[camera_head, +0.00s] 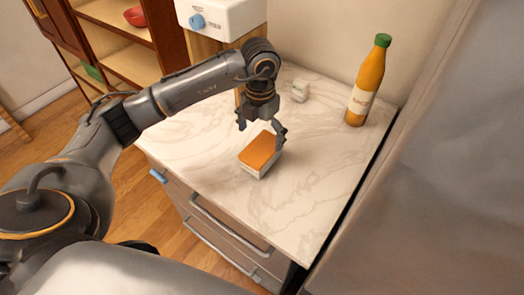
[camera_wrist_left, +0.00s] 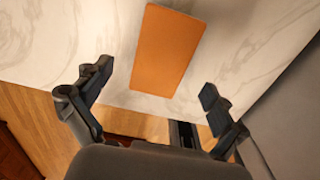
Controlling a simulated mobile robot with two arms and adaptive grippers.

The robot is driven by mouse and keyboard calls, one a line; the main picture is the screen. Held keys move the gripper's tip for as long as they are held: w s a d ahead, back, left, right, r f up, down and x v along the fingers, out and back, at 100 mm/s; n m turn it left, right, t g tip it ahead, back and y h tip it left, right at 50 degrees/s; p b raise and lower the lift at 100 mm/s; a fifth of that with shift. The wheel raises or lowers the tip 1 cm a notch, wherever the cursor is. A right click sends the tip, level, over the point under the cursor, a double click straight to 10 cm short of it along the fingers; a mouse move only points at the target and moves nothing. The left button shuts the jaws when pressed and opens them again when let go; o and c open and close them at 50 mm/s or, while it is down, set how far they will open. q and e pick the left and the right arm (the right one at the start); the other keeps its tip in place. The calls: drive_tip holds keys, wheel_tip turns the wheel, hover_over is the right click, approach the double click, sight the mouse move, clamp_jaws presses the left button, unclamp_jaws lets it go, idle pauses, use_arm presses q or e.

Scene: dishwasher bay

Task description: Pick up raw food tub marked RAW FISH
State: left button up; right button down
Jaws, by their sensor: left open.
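A small tub with an orange lid and pale sides (camera_head: 260,152) stands on the marble counter. No lettering on it can be read. Its orange lid (camera_wrist_left: 167,50) fills the upper middle of the left wrist view. My left gripper (camera_head: 262,131) is open and empty, with its fingers spread above the tub, pointing down. In the left wrist view the fingertips (camera_wrist_left: 155,85) are apart on either side of the lid's near end. I cannot tell whether a finger touches the tub. My right gripper is not in view.
An orange bottle with a green cap (camera_head: 368,82) stands at the counter's back right. A white appliance with a blue knob (camera_head: 222,18) is at the back. A grey panel (camera_head: 430,180) borders the right. Marble counter (camera_head: 310,175) right of the tub is clear.

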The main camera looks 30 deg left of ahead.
sight(262, 147)
use_arm(q)
drive_tip(key=shift+d+f, duration=0.1)
drive_tip(key=shift+f, duration=0.15)
drive_tip(key=shift+f+p, duration=0.8)
wheel_tip(262, 147, down, 3)
drive_tip(key=shift+w+f+p, duration=0.1)
drive_tip(key=shift+f+p, duration=0.05)
drive_tip(key=shift+p, duration=0.4)
drive_tip(key=shift+f, duration=0.15)
drive_tip(key=c, duration=1.6)
drive_tip(key=shift+c, duration=0.2)
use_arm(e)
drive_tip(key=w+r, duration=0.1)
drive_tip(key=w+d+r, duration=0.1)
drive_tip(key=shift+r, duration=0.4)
